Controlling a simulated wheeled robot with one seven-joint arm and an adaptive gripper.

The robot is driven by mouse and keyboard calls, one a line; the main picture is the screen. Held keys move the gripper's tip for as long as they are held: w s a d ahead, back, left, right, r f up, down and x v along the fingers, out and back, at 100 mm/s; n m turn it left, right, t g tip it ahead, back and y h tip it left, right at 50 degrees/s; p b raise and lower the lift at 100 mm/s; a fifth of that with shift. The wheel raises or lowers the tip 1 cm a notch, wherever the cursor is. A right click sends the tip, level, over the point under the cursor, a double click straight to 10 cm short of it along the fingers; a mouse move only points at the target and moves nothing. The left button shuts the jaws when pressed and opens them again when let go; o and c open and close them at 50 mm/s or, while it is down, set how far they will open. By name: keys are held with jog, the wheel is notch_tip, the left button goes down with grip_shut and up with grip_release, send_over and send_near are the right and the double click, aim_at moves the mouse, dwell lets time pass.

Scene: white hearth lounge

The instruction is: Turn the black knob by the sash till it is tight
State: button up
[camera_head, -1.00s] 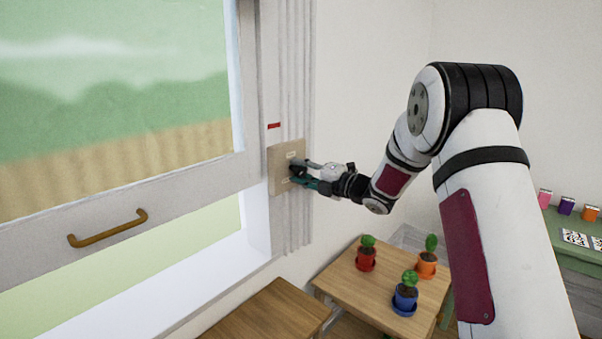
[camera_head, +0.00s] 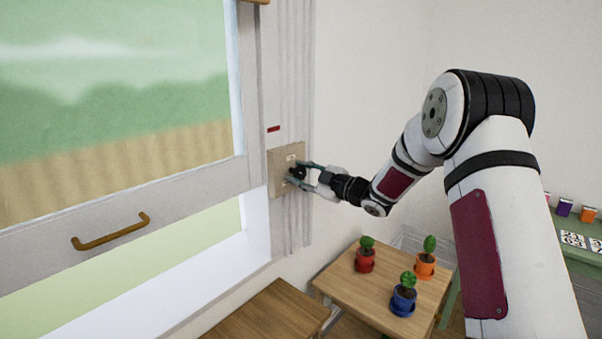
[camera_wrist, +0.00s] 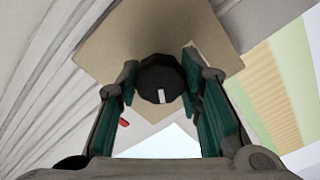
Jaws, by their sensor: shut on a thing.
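The black knob (camera_head: 298,173) sits on a beige plate (camera_head: 277,176) on the window frame beside the sash (camera_head: 190,187). In the wrist view the knob (camera_wrist: 161,80) is round and dark with a white mark on its face, on the tan plate (camera_wrist: 205,32). My gripper (camera_head: 302,173) reaches in from the right. In the wrist view its green-padded fingers (camera_wrist: 160,90) stand on either side of the knob, shut on it. The sash is raised, with an open gap below it. The knob's far side is hidden.
A red mark (camera_head: 273,128) is above the plate. A wooden handle (camera_head: 110,232) is on the sash. Below right, a small wooden table (camera_head: 345,283) holds potted plants in red (camera_head: 365,261), blue (camera_head: 403,301) and orange (camera_head: 425,267) pots. Another wooden surface (camera_head: 265,312) is below the window.

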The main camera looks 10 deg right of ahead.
jog(key=m+p, duration=0.1)
jog(key=m, duration=0.5)
jog(key=m+p, duration=0.1)
jog(key=m, duration=0.4)
jog(key=shift+f, duration=0.1)
jog(key=shift+m, duration=0.4)
jog(key=o, duration=1.2)
jog(key=v, duration=1.2)
